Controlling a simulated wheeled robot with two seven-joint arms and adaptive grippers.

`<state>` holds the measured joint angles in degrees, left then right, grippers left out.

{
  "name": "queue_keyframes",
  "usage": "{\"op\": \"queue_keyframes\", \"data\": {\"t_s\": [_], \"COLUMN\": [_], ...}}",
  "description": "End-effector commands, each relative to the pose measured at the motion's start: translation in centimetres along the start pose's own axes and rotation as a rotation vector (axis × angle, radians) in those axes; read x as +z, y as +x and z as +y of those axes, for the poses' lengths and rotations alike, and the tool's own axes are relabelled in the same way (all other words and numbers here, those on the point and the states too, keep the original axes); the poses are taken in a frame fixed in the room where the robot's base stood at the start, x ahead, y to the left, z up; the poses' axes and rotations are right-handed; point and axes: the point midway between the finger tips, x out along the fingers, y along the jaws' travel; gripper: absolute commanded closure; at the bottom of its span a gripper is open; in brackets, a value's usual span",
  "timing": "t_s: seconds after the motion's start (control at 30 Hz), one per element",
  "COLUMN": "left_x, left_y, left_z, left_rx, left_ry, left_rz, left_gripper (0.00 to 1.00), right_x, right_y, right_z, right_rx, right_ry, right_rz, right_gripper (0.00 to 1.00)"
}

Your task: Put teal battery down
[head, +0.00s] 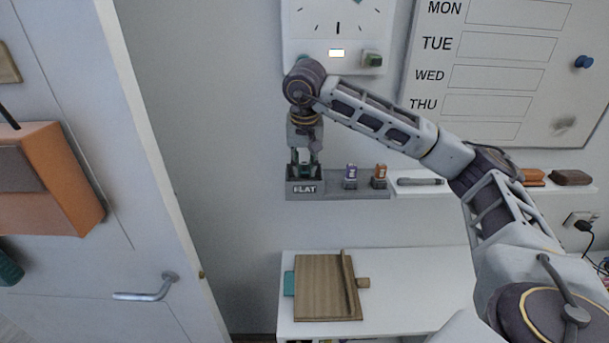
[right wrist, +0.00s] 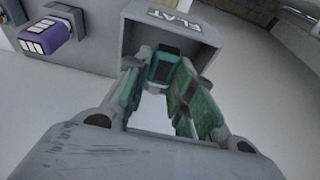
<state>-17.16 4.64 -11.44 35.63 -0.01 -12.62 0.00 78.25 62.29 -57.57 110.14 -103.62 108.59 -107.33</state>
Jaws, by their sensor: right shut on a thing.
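My right gripper (head: 304,160) points down at the grey box labelled FLAT (head: 290,192), on the left end of the wall ledge. In the right wrist view, the fingers (right wrist: 168,92) reach into the mouth of the FLAT box (right wrist: 205,32). The gripper is shut on the teal battery (right wrist: 161,67), whose end shows between the fingertips. The fingers hide most of the battery, and I cannot tell if it touches the box floor. My left gripper is not in view.
A purple battery (head: 351,172) and an orange battery (head: 380,172) stand right of the box on the grey ledge (head: 345,193). A marker (head: 420,182) lies farther right. A clock (head: 300,48) hangs above. A clipboard-like wooden board (head: 322,288) lies on the desk (head: 400,275) below.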

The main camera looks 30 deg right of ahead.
Motion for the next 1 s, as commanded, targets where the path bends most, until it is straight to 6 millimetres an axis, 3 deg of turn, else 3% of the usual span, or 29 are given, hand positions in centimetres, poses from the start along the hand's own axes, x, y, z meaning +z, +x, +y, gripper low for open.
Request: {"op": "queue_keyframes", "data": {"t_s": [0.37,0.7,1.0], "left_x": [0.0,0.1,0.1], "left_y": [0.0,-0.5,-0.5], "left_z": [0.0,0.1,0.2], "left_rx": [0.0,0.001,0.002], "left_ry": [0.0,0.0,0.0], "left_rz": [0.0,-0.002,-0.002], "left_gripper": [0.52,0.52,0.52], "right_x": [0.1,0.9,1.0], "right_y": [0.3,3.2,3.7], "right_z": [0.0,0.0,0.0], "right_rx": [0.0,0.0,0.0], "right_ry": [0.0,0.0,0.0], "right_rz": [0.001,0.0,0.001], "right_gripper": [1.0,1.0,1.0]}}
